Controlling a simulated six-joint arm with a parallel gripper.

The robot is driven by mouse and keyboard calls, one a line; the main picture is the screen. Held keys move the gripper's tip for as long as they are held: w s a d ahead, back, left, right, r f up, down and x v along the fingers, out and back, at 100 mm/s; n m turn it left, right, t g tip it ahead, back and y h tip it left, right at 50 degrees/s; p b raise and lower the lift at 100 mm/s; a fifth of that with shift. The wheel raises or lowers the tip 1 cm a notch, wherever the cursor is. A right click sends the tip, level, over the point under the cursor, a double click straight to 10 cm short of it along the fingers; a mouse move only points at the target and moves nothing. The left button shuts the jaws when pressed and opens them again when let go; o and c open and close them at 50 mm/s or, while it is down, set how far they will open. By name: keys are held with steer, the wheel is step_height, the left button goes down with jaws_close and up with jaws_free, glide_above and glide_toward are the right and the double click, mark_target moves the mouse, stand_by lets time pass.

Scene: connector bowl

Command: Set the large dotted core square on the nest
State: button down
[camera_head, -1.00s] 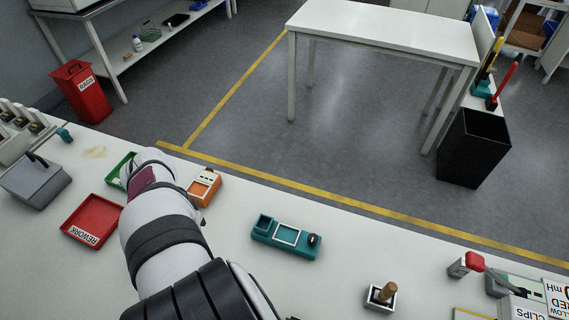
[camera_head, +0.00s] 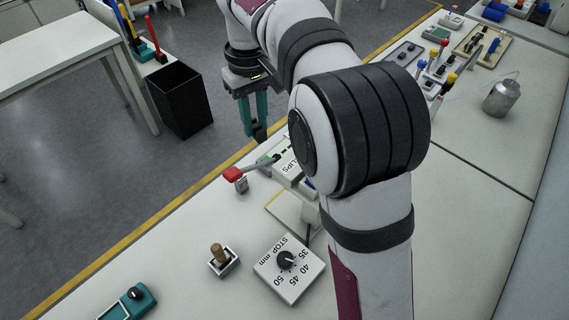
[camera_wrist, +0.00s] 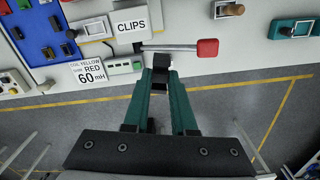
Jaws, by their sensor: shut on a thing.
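My gripper (camera_head: 258,132) has teal fingers and is held out over the bench's far edge. It also shows in the wrist view (camera_wrist: 161,72), where its fingertips close on a small dark block (camera_wrist: 160,60). The block seems to be the core; its dots cannot be made out. In the head view the dark block (camera_head: 260,135) sits at the fingertips, above the floor side of the bench edge. I cannot tell for certain which fixture is the nest.
A lever with a red knob (camera_head: 233,174) lies close to my gripper, beside a CLIPS box (camera_head: 290,166). A wooden-handled tool in a tray (camera_head: 221,261), a STOP mm dial (camera_head: 288,268) and a teal fixture (camera_head: 130,303) stand nearer. A black bin (camera_head: 180,100) stands on the floor.

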steer(key=s+d+f+m, duration=0.15)
steer(key=d+m, duration=0.25)
steer(key=d, duration=0.7)
steer(key=s+d+f+m, duration=0.15)
steer(key=d+m, duration=0.35)
steer(key=d, duration=0.5)
steer(key=w+d+f+m, duration=0.6)
steer(key=f, duration=0.4)
steer(key=w+a+f, duration=0.2)
steer(key=a, duration=0.1)
steer(key=w+a+f, duration=0.2)
steer(key=a, duration=0.1)
steer(key=w+a+f, duration=0.2)
steer(key=a, duration=0.1)
steer(key=shift+f, duration=0.1)
steer(key=f, duration=0.4)
steer(key=shift+w+a, duration=0.25)
steer(key=shift+a, duration=0.15)
steer(key=shift+f, duration=0.2)
